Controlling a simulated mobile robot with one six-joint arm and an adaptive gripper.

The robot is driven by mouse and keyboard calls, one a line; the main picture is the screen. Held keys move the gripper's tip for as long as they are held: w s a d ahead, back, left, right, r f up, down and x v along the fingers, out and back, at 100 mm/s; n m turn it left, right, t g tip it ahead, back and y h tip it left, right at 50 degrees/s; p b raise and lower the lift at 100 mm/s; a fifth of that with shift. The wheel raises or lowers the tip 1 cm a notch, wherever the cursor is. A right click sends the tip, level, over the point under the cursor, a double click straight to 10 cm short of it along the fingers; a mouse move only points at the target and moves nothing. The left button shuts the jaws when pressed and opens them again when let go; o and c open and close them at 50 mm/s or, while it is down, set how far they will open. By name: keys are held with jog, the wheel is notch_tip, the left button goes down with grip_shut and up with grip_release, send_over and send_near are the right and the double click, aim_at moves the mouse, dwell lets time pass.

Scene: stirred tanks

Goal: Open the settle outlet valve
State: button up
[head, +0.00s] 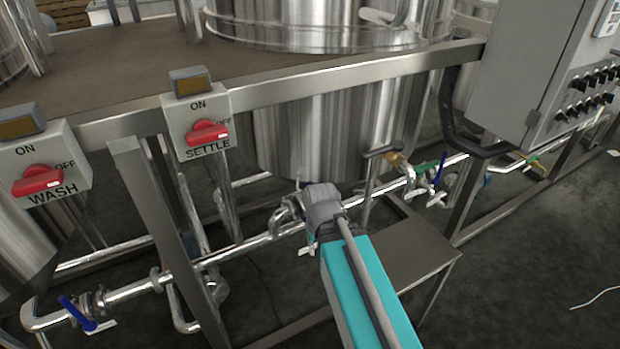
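The settle tank (320,130) is a steel vessel behind the frame rail, with pipework under it. A switch box marked SETTLE (195,120) with a red knob is fixed to the rail. A small white tag (306,251) hangs by the pipe below the tank. My arm, teal with a grey joint, reaches in from the bottom and covers part of that pipe. I cannot make out a valve handle there, so I cannot tell whether the settle outlet valve is open or closed. My gripper's fingers do not show.
A WASH box (42,165) stands at left. A blue-handled valve (77,313) sits on the lower-left pipe; green (427,167) and blue (440,168) handles are at right. A metal step (405,250) lies beside my arm. A control cabinet (530,75) hangs upper right. Floor at right is mostly clear.

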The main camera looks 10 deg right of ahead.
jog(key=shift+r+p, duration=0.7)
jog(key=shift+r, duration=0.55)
